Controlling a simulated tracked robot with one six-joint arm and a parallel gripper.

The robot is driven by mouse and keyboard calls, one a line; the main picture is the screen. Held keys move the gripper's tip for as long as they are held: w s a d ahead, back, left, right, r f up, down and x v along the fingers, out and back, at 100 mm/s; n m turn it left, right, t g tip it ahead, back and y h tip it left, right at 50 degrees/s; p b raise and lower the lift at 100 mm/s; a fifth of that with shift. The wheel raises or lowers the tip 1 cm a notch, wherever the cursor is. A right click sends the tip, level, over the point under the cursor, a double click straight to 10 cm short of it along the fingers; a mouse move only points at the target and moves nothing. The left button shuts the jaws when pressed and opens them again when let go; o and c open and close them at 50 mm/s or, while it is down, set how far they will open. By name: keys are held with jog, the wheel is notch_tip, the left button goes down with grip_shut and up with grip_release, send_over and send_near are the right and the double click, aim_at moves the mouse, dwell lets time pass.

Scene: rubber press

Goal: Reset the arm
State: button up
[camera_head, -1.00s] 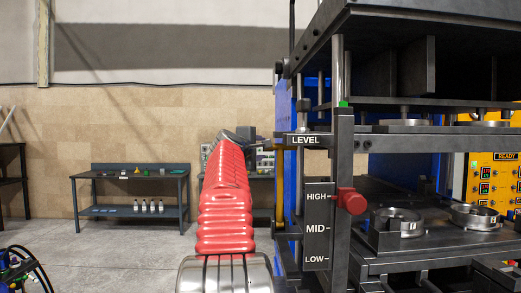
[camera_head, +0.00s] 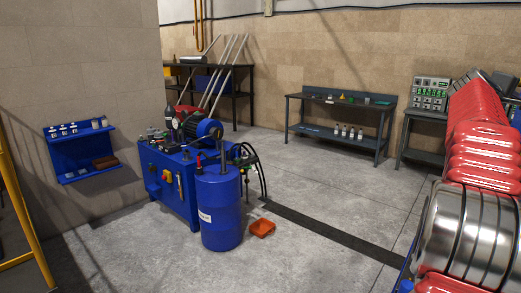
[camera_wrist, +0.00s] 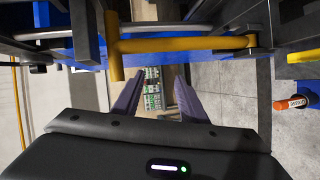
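My gripper (camera_wrist: 156,85) shows in the wrist view with its two dark purple fingers well apart and nothing between them. Beyond the fingertips, a yellow bar (camera_wrist: 180,44) with a bent end crosses the view; it looks apart from the fingers, though the distance is hard to judge. In the head view my red-sleeved arm stretches up the right edge. Its far end is cut off near the right border, so the gripper cannot be made out there.
A workbench (camera_head: 340,122) stands at the back wall. A blue shelf (camera_head: 84,152) hangs on the left wall. Open floor lies between.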

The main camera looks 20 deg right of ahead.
notch_tip(320, 180, down, 8)
jog(key=a+m+y, duration=0.2)
jog(key=a, duration=0.1)
jog(key=w+a+f+t+y, duration=0.1)
jog(key=w+a+f+y, duration=0.15)
jog(key=a+f, duration=0.55)
jog(key=w+a+f+m+t+y, duration=0.1)
jog(key=w+a+f+y, duration=0.15)
jog(key=a, duration=0.95)
jog(key=w+a+f+y, duration=0.2)
jog(key=w+a+f, duration=0.2)
jog(key=a+f, duration=0.45)
jog(key=s+a+f+n+t+y, duration=0.1)
jog(key=s+a+f+y, duration=0.1)
jog(key=a, duration=1.2)
jog(key=s+a+f+n+t+y, duration=0.1)
jog(key=s+a+f+n+y, duration=0.1)
jog(key=a, duration=1.2)
jog(key=s+a+f+n+t+y, duration=0.1)
jog(key=s+a+f, duration=0.3)
jog(key=a, duration=1)
jog(key=shift+s+a+f+n+y, duration=0.15)
jog(key=shift+s+a+n+y, duration=0.15)
jog(key=shift+s+y, duration=0.5)
jog(key=shift+c, duration=0.3)
